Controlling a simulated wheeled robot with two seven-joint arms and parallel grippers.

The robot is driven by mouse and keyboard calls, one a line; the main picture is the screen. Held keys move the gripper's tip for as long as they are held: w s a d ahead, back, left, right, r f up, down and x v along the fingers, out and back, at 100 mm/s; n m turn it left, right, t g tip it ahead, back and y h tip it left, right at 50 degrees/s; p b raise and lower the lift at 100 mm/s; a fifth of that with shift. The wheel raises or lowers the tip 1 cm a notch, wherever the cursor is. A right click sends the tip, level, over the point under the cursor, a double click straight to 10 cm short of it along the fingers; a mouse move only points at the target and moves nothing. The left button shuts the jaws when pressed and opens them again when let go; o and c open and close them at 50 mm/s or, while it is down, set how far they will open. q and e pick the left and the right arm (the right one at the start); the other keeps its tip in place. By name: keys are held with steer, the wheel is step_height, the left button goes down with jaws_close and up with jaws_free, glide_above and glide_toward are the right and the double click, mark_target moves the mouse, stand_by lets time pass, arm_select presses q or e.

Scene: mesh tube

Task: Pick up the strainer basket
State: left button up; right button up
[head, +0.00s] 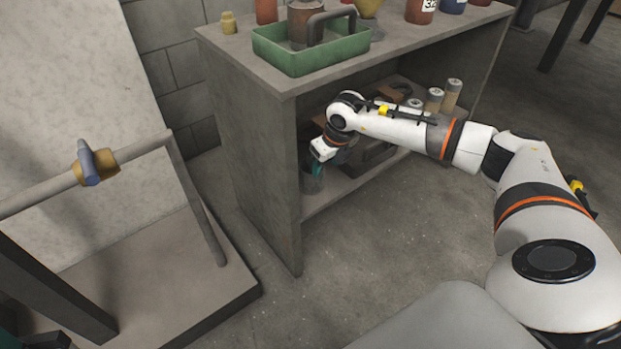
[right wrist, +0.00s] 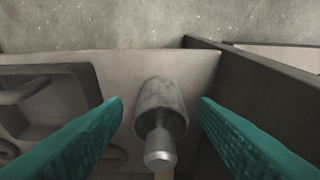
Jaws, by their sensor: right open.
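What looks like the strainer basket (right wrist: 161,106), a grey mottled cylinder with a thinner, shiny metal stem toward the camera, shows in the right wrist view. It stands between the two teal fingers of my right gripper (right wrist: 161,101), with a gap on each side. The fingers are open and hold nothing. In the head view my right gripper (head: 317,172) reaches into the left front end of the bench's lower shelf, pointing down. There the basket is too small and covered to make out clearly.
The workbench (head: 245,75) has a side panel close left of my right gripper. A green tray (head: 310,55) sits on top. Several pale cylinders (head: 434,100) stand on the lower shelf. At left, a pipe (head: 140,150) carries a brass fitting (head: 97,167). Floor in front is clear.

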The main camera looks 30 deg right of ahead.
steer(key=shift+w+a+f+b, duration=0.15)
steer(key=shift+w+b, duration=0.3)
steer(key=shift+w, duration=0.5)
steer(key=shift+w+f+b, duration=0.3)
steer(key=shift+w+b, duration=0.2)
steer(key=shift+w, duration=0.45)
steer(key=shift+w+a+f+b, duration=0.15)
steer(key=shift+w+b, duration=0.3)
steer(key=shift+w, duration=0.5)
steer(key=shift+c, duration=0.3)
jaws_close()
